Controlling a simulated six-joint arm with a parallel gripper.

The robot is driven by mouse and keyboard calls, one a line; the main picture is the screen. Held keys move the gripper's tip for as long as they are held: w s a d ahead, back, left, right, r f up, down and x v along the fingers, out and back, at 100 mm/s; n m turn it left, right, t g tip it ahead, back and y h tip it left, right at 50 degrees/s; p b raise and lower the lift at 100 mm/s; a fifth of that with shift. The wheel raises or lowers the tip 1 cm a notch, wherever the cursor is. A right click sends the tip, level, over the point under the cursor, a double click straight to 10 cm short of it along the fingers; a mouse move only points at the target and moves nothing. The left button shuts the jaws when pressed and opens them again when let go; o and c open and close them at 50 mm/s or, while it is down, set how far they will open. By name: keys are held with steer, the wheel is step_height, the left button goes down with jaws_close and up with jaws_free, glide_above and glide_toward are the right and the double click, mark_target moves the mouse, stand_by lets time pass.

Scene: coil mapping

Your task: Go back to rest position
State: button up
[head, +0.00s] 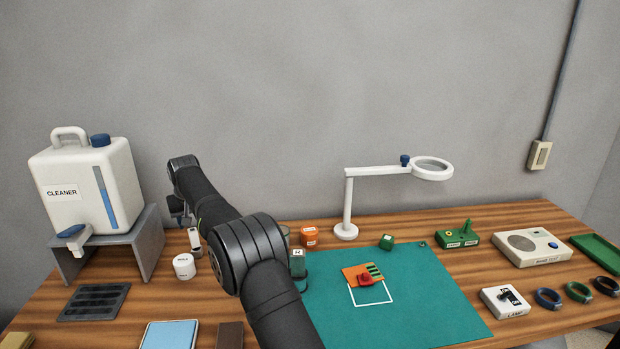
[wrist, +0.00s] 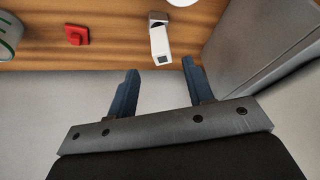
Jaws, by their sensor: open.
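My gripper (wrist: 160,66) is open and empty, with its two dark blue fingers spread apart in the wrist view. In the head view my gripper (head: 178,210) is small and partly hidden by my own arm, at the left near the grey wall. My arm reaches up and left from the bottom middle. A small white and grey item (wrist: 161,42) lies on the wooden table beyond the fingertips, apart from them. It also shows in the head view (head: 195,241). A red block (wrist: 76,35) lies left of it.
The cleaner jug (head: 88,185) stands on a grey stand (head: 150,240) left of my gripper; the stand's side (wrist: 250,40) fills the wrist view's right. A white jar (head: 184,267) is nearby. A green mat (head: 420,305) and a white magnifier lamp (head: 348,205) are to the right.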

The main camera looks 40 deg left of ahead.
mark_target(194, 236)
steer(key=x, duration=1.1)
steer(key=shift+f, duration=0.3)
steer(key=shift+r, duration=1.3)
step_height(194, 236, down, 3)
steer(key=shift+r, duration=0.2)
steer(key=v, duration=1.2)
steer(key=shift+r, duration=0.2)
steer(key=shift+a+f, duration=0.1)
